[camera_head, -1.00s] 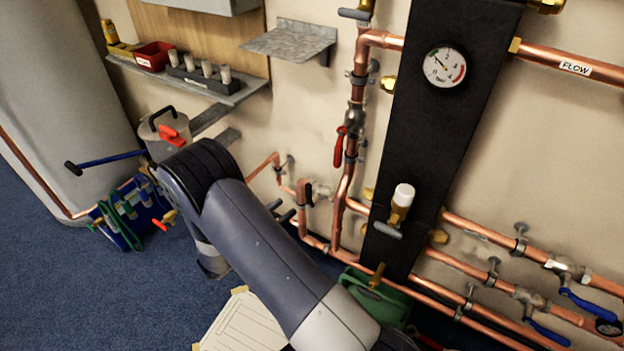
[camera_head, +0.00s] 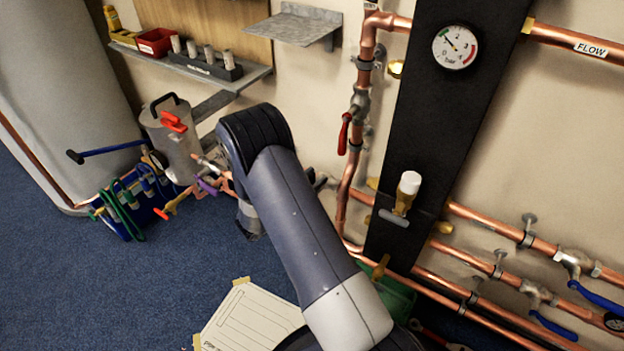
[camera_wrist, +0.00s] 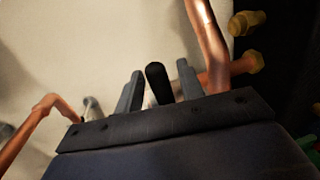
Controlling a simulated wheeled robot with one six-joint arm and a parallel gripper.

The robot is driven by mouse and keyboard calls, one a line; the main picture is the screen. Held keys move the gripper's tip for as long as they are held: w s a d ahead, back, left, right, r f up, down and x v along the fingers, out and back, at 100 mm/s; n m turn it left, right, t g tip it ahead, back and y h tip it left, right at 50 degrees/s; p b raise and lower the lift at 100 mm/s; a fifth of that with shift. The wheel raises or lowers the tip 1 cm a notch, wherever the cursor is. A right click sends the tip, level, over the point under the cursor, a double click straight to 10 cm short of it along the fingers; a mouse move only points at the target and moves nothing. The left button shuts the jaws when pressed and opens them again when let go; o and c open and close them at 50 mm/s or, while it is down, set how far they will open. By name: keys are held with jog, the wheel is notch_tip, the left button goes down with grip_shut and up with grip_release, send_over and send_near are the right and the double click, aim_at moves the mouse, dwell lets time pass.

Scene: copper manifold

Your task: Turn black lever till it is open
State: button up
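The black lever (camera_wrist: 158,82) shows in the wrist view as a dark rounded handle, between the two fingers of my gripper (camera_wrist: 159,88). The fingers are apart, with a gap on each side of the lever, so my gripper is open around it. A pale valve part shows behind the lever, mostly hidden by the fingers. In the head view my arm covers the lever and my gripper. How far the lever is turned cannot be told.
Copper pipe (camera_wrist: 207,40) rises just right of my gripper in the wrist view, with brass fittings (camera_wrist: 246,22) beyond it. In the head view a red lever (camera_head: 344,133), a black panel with a gauge (camera_head: 456,47) and a steel canister (camera_head: 172,140) are nearby.

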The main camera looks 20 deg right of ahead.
jog(key=shift+c, duration=0.5)
grip_shut()
jog(key=shift+w+a, duration=0.1)
jog(key=w+a+f+n+t, duration=0.2)
jog(key=w+f+n, duration=0.1)
jog(key=n, duration=0.7)
jog(key=w+a+f+n+t, duration=0.2)
jog(key=w+f+n, duration=0.1)
jog(key=n, duration=0.7)
jog(key=shift+f, duration=0.8)
jog(key=shift+n, duration=0.3)
jog(key=shift+s, duration=0.1)
jog(key=shift+o, duration=0.5)
grip_release()
